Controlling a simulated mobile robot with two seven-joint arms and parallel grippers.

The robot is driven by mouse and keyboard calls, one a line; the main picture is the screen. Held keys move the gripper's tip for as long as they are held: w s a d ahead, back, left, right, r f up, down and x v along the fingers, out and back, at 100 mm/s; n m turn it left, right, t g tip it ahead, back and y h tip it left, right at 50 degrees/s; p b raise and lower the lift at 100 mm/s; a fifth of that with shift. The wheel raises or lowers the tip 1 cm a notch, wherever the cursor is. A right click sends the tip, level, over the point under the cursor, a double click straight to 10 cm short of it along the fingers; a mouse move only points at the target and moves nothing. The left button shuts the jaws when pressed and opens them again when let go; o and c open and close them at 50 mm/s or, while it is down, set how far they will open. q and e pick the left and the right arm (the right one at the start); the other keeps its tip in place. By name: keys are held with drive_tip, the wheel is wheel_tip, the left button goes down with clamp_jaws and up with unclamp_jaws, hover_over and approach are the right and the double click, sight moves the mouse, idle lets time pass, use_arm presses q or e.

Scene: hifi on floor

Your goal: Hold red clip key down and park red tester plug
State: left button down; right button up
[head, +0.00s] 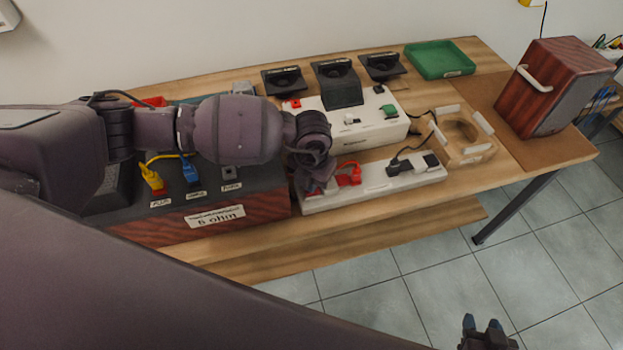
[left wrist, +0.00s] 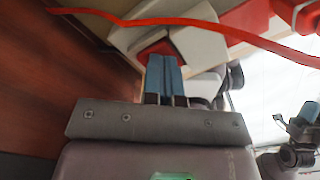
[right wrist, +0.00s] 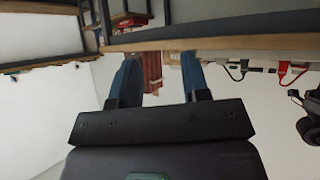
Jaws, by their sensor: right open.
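A red plug (head: 349,177) with a red cable sits on the long white strip (head: 375,187) in the head view. A red plug with a cable also shows at the right wrist view's upper right (right wrist: 286,74). My left gripper (head: 314,187) points down at the strip's left end. In the left wrist view its fingers (left wrist: 164,72) are together, and their tips are at a red key (left wrist: 158,48) between white blocks; I cannot tell if they touch. A red cable (left wrist: 200,20) crosses above. My right gripper (head: 485,328) is open and empty, low in front of the table; its fingers (right wrist: 158,78) are wide apart.
A wood-sided box (head: 216,217) labelled 6 ohm, with yellow and blue plugs (head: 191,171), stands left, partly under my left arm. Behind the strip is a white unit (head: 362,138). A green tray (head: 440,60) and a speaker (head: 552,88) are further right. Tiled floor in front is clear.

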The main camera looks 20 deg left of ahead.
sight(357, 170)
drive_tip(key=shift+o, duration=0.9)
drive_tip(key=w+a+r+g+y, duration=0.1)
drive_tip(key=w+a+y, duration=0.1)
drive_tip(key=w+a, duration=0.4)
drive_tip(key=w+a+r+n+g+y, duration=0.1)
drive_tip(key=w+a+g+y, duration=0.1)
drive_tip(key=w+a, duration=0.4)
drive_tip(key=w+a+r+n+g+y, duration=0.1)
drive_tip(key=w+a+g+y, duration=0.1)
drive_tip(key=w+a, duration=0.4)
drive_tip(key=shift+a+r, duration=0.15)
drive_tip(key=shift+a, duration=2.4)
drive_tip(key=w+a+r+g, duration=0.1)
drive_tip(key=a+r, duration=0.1)
drive_tip(key=w+a+r+n+g, duration=0.1)
drive_tip(key=a, duration=0.2)
drive_tip(key=w+a+r+n+g, duration=0.1)
drive_tip(key=a+r+g, duration=0.1)
drive_tip(key=shift+w+a+r+h, duration=0.3)
drive_tip(key=shift+a+r+h, duration=0.05)
drive_tip(key=shift+h, duration=0.05)
drive_tip(key=w+a+r+n+g+h, duration=0.25)
drive_tip(key=r+h, duration=0.25)
drive_tip(key=r, duration=0.5)
drive_tip(key=shift+m, duration=0.35)
drive_tip(key=f, duration=1.2)
drive_tip(key=shift+w+d, duration=0.15)
drive_tip(key=shift+w, duration=0.25)
